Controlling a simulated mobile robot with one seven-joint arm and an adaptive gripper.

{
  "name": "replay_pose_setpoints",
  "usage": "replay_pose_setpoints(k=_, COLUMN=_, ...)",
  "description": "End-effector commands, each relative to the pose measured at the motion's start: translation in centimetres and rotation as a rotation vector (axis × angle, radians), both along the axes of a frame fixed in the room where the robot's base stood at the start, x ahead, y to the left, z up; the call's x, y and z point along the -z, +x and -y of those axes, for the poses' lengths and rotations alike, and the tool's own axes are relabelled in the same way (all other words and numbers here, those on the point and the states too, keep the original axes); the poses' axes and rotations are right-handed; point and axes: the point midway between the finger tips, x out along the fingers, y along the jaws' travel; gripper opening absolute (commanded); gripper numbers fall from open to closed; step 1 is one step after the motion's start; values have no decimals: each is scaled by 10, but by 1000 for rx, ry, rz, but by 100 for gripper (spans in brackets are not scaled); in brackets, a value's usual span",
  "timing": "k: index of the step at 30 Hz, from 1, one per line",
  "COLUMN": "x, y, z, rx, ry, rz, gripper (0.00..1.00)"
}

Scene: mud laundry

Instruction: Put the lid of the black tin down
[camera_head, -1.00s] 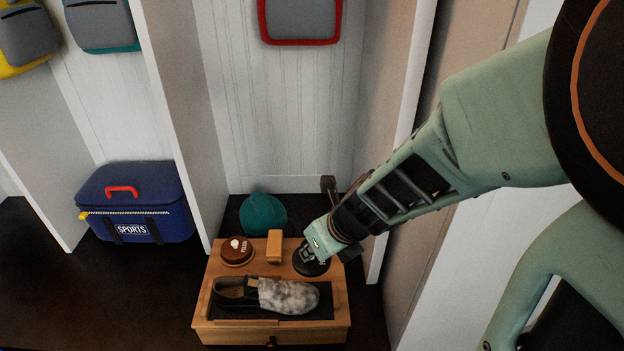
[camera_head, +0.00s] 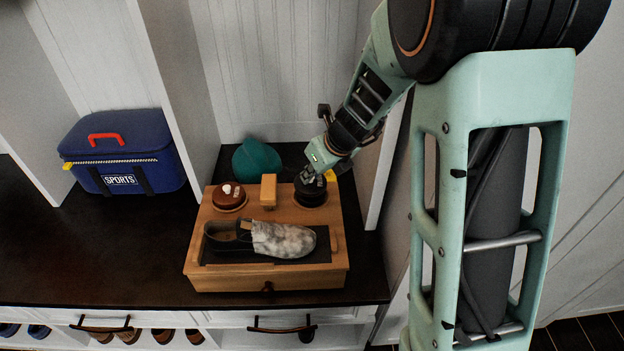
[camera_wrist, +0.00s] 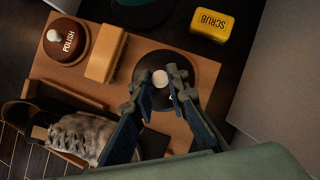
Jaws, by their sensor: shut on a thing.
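The black tin (camera_head: 311,195) stands at the back right of a wooden shoe-care box (camera_head: 215,279), on a round wooden spot. My gripper (camera_head: 311,176) is over it, pointing down. In the wrist view, the dark round lid (camera_wrist: 146,69) fills the space under my gripper (camera_wrist: 165,80). Its pale knob (camera_wrist: 160,77) is between the two fingertips, and the fingers are shut on it. The lid is right over the tin; whether it rests on the rim or hangs just above is hard to tell.
A brown polish tin (camera_head: 229,195), a wooden block (camera_head: 268,190) and a shoe (camera_head: 280,239) are on the box. A yellow SCRUB item (camera_wrist: 208,25) lies behind the tin. A teal item (camera_head: 257,160) stands behind.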

Motion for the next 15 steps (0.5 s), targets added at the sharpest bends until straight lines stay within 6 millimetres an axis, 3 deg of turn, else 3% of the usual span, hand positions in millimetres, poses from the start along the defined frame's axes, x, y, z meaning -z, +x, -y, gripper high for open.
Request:
replay_pose_setpoints(k=5, x=9, y=7, z=0, rx=0, ry=1, rz=0, gripper=1)
replay_pose_setpoints(k=12, x=40, y=11, z=1, rx=1, ry=0, rz=0, gripper=1)
replay_pose_setpoints(k=15, x=40, y=11, z=1, rx=0, ry=1, rz=1, gripper=1)
